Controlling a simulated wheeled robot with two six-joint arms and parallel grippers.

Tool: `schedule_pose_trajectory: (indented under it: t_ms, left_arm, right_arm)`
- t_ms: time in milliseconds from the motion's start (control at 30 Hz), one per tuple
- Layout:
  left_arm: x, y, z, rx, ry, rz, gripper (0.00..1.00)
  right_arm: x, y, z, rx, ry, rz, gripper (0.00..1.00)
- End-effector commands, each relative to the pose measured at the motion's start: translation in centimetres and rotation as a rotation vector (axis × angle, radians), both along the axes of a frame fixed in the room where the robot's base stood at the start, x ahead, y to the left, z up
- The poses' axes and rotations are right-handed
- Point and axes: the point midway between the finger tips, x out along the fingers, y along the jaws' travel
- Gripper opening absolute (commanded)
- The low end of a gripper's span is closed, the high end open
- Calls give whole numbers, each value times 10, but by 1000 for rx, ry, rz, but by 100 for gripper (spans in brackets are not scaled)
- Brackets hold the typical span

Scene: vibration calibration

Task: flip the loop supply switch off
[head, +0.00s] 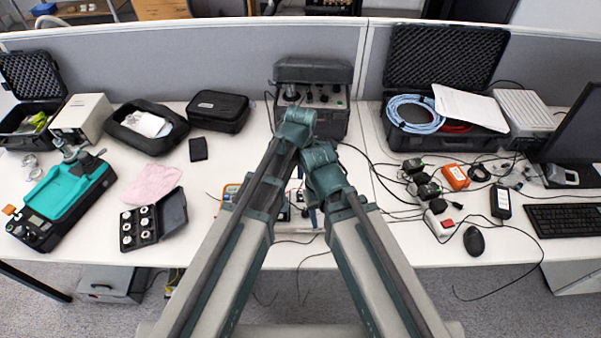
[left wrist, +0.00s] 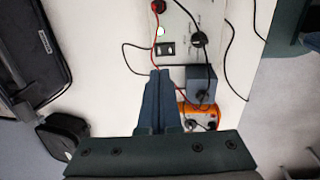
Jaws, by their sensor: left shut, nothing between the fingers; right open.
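In the left wrist view a pale panel (left wrist: 179,38) carries a small black switch (left wrist: 166,48), a white light (left wrist: 160,31), a black knob (left wrist: 198,39) and a red connector (left wrist: 158,6). The labels and switch position are too small to tell. My left gripper (left wrist: 160,73) is shut and empty, its tips just below the switch in that view; contact is not shown. In the head view my left gripper (head: 299,116) is above my right gripper (head: 319,156), whose fingers are open. My arms hide most of the panel there.
A blue block (left wrist: 201,84) and an orange meter (left wrist: 200,115) lie beside the panel, with red and black leads around. A dark instrument (head: 325,115) stands behind my grippers.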

Motion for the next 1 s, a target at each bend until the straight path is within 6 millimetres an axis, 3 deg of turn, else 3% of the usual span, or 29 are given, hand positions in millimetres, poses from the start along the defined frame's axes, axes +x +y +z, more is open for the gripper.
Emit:
schedule_pose_trajectory:
  t_ms: [33, 600, 1000]
  left_arm:
    - [1, 0, -15, 0, 0, 0, 0]
    - [11, 0, -94, 0, 0, 0, 0]
    - [13, 0, -102, 0, 0, 0, 0]
  right_arm:
    - [0, 0, -15, 0, 0, 0, 50]
    - [0, 0, -94, 0, 0, 0, 50]
    - [0, 0, -102, 0, 0, 0, 50]
